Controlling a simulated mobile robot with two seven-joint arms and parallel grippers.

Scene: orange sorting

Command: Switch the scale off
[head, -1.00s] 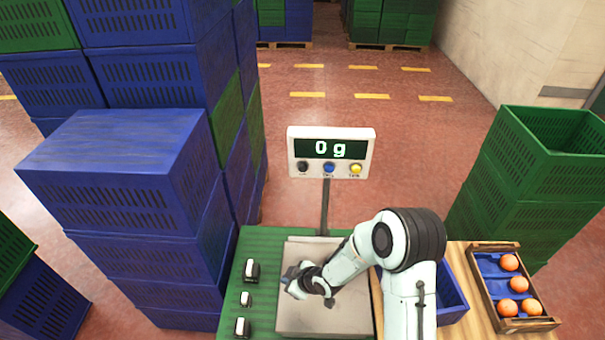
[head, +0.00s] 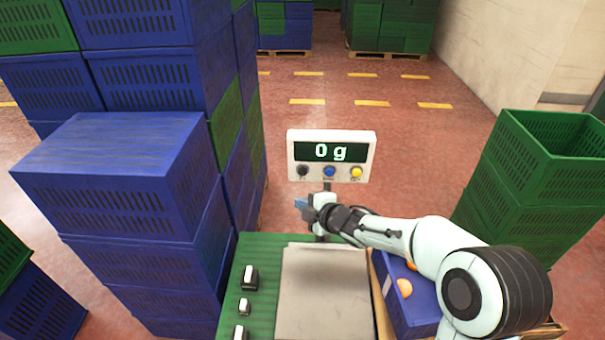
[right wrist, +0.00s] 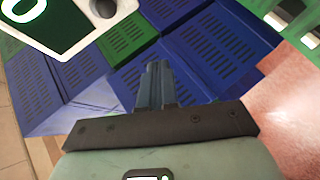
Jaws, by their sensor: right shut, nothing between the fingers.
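The scale's display (head: 331,156) is lit and reads "0 g" in the head view. Below the digits are a black button (head: 303,171), a blue button (head: 329,172) and a yellow button (head: 356,172). The bare metal scale plate (head: 322,295) lies on the green table. My right gripper (head: 301,204) is shut and empty, a little below the display near the black button. The right wrist view shows the closed fingers (right wrist: 156,82), with the display's corner (right wrist: 62,22) and a dark button (right wrist: 103,8) at the top. My left gripper is not in view.
A blue crate with oranges (head: 404,288) is partly behind my right arm. Blue crates (head: 120,165) are stacked at left, green crates (head: 540,185) at right.

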